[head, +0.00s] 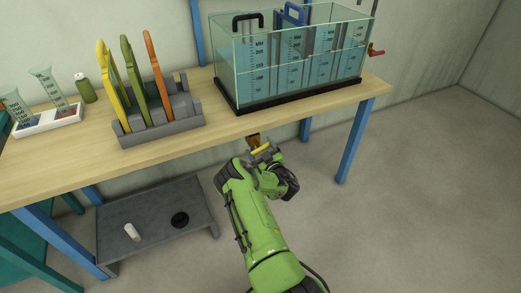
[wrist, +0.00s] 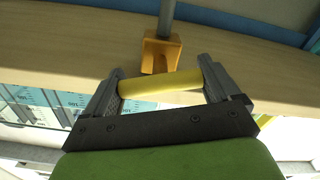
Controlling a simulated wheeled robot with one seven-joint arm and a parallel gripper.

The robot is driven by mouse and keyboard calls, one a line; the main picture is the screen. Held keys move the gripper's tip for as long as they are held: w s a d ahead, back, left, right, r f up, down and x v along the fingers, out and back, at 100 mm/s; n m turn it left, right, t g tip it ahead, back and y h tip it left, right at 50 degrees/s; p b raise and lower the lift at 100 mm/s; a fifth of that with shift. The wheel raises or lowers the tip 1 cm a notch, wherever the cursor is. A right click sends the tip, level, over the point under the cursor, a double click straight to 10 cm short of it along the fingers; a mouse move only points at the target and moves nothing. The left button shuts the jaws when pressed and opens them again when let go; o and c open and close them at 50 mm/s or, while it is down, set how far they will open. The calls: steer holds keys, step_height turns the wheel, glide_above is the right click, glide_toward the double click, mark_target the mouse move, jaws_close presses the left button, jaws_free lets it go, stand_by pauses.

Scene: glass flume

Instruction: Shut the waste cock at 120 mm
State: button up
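The glass flume (head: 290,96) stands on its black base at the right end of the bench, with blue water and marked scales inside. A small red lever (head: 376,53) sticks out from its right end wall; I take it for the waste cock, and its setting is too small to read. My gripper (head: 262,149) is below the bench's front edge, apart from the lever. In the wrist view a yellow bar (wrist: 161,84) spans between the fingers and appears touched by both. An orange notched block (wrist: 160,54) on a grey rod (wrist: 167,17) lies just beyond; whether they join the bar is unclear.
The wooden bench (head: 230,132) carries a grey rack (head: 165,125) with yellow, green and orange paddles, a green bottle (head: 85,91), and a white tray (head: 50,120) with beakers. A low grey shelf (head: 150,215) stands below. The floor (head: 420,190) at right is clear.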

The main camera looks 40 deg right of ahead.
steer(key=shift+r+m+p, duration=0.25)
steer(key=shift+m+p, duration=0.55)
steer(key=shift+p, duration=0.3)
steer(key=shift+c, duration=0.3)
steer(key=shift+f+m+p, duration=0.1)
steer(key=shift+m+p, duration=0.85)
steer(key=shift+m, duration=0.05)
steer(key=shift+f+m, duration=0.2)
steer(key=shift+m, duration=0.2)
steer(key=o, duration=0.8)
steer(key=p+v, duration=1.2)
steer(key=v, duration=0.4)
steer(key=shift+w+p, duration=0.1)
steer(key=shift+p, duration=0.3)
